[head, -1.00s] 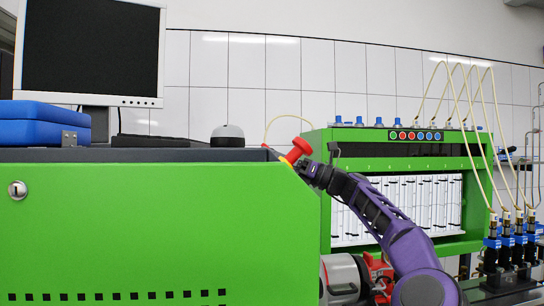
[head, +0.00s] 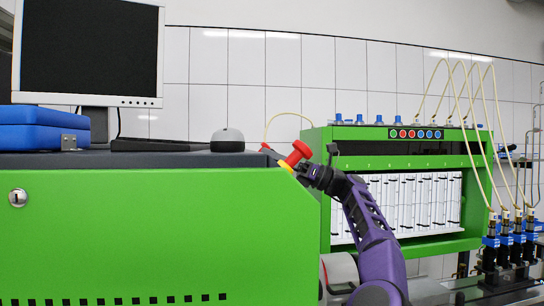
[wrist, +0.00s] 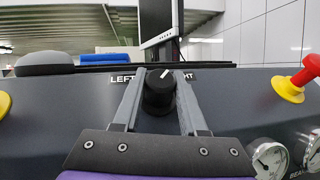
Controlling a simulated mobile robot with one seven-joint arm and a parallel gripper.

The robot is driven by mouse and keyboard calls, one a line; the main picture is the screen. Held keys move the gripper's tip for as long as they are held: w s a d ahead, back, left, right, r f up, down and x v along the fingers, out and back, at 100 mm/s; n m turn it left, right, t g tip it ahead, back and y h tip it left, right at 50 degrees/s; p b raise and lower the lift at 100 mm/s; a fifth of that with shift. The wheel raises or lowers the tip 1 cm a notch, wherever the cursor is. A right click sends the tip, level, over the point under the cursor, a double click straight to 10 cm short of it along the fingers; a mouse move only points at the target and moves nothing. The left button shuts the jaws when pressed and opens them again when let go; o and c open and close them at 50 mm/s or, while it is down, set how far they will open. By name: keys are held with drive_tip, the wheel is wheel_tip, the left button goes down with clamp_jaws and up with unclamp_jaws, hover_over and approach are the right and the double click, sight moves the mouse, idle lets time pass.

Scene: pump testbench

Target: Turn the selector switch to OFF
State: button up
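The selector switch is a black round knob (wrist: 159,95) with a white pointer mark, on a dark panel in the wrist view. The mark points up and a little to the right. A "LEFT" label (wrist: 121,78) is at its left; the label at its right is partly hidden and ends in "HT". No OFF label can be read. My gripper (wrist: 161,76) is open, with one finger on each side of the knob; I cannot tell whether they touch it. In the head view my gripper (head: 307,172) is at the console's right end, and the knob is hidden there.
A red button on a yellow base (wrist: 293,86) stands right of the knob; a yellow part (wrist: 3,104) is at the left edge. Gauges (wrist: 270,158) sit at lower right. A monitor (head: 88,50), blue case (head: 40,130) and green test bench (head: 350,148) stand around.

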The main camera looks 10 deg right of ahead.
drive_tip(key=o, duration=0.4)
drive_tip(key=shift+f, duration=0.1)
